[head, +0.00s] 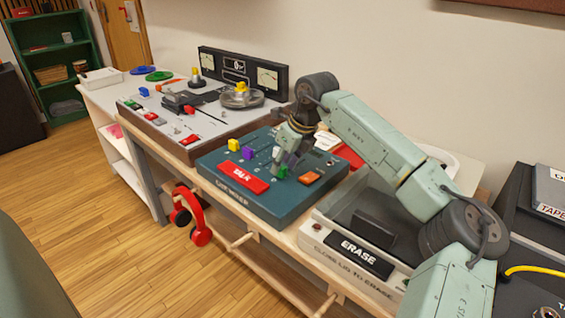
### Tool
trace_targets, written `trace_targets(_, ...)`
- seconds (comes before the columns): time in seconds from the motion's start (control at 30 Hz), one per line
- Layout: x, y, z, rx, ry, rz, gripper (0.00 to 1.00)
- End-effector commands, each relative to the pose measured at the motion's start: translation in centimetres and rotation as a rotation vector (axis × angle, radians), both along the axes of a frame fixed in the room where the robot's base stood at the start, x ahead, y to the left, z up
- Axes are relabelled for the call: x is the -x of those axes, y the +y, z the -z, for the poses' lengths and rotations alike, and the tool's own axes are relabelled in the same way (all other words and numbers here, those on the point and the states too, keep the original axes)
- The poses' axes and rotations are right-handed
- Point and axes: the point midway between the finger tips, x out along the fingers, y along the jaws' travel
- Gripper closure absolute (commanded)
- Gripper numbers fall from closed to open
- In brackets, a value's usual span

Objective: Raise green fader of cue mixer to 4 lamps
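The cue mixer (232,198) is a dark teal box on the bench in the middle of the head view. Its green fader cap (284,171) shows partly, at the tip of my gripper. My gripper (280,166) points down over the panel with its fingertips at the green cap. The fingers are small and overlap the cap, so I cannot tell whether they grip it or only touch it. A yellow cap (233,145) and a purple cap (248,153) stand to the left. My gripper and arm hide part of the panel behind; I cannot make out lit lamps.
A tape deck console (190,153) stands behind left, an erase unit (347,252) at front right. Red headphones (192,215) hang below the bench edge.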

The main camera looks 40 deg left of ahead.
Motion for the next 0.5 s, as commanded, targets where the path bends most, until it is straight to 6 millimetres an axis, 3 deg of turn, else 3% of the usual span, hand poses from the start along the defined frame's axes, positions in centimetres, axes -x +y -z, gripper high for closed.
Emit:
trace_targets(0.4,0.02,0.37,0.9,0.0,0.001,-0.001,0.65)
trace_targets(0.5,0.02,0.37,0.89,-0.001,0.0,-0.001,0.71)
